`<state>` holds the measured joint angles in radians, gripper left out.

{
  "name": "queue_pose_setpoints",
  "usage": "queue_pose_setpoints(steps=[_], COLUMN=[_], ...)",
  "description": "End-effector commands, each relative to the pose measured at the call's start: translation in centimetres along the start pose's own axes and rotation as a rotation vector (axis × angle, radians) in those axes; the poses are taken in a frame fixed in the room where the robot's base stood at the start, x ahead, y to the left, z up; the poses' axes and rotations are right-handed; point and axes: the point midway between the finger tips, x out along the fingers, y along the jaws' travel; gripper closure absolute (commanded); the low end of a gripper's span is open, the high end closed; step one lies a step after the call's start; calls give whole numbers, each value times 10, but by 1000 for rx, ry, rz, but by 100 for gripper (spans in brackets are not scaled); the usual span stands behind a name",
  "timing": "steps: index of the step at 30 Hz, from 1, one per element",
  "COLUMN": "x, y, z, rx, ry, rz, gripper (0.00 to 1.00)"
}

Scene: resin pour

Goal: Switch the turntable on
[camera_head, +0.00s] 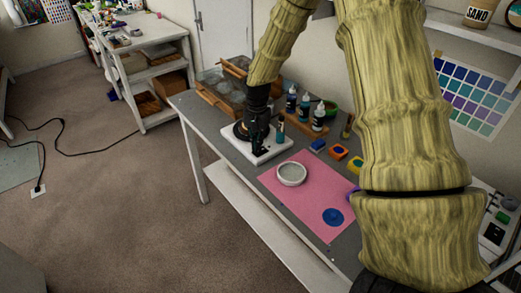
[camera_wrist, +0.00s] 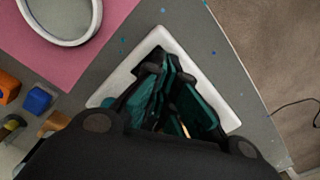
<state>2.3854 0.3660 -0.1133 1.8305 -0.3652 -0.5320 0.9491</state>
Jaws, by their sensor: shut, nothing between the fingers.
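The turntable's white base (camera_head: 264,158) stands on the grey table, with a dark round disc (camera_head: 240,131) partly showing at its left. My gripper (camera_head: 258,146) is shut and empty, pointing down low over the base. In the wrist view the gripper's fingers (camera_wrist: 172,112) cover most of the white base (camera_wrist: 120,83), leaving a corner and two edges in view. The switch cannot be made out. I cannot tell whether the fingers touch the base.
A pink mat (camera_head: 290,205) lies in front, with a round whitish dish (camera_head: 292,174) and a blue disc (camera_head: 333,217). A wooden rack (camera_head: 308,130) with several bottles stands behind. Small coloured blocks, including a blue one (camera_head: 318,145), sit to the right.

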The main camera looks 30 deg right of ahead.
Motion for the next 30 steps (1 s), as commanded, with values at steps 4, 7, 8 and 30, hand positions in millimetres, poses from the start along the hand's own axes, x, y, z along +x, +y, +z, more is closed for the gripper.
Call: queue_pose_setpoints(steps=[4, 7, 8, 30], x=[0, 0, 0, 8], y=[0, 0, 0, 0], z=[0, 0, 0, 0], rx=[0, 0, 0, 0], ry=[0, 0, 0, 0], rz=[0, 0, 0, 0], gripper=[100, 100, 100, 100])
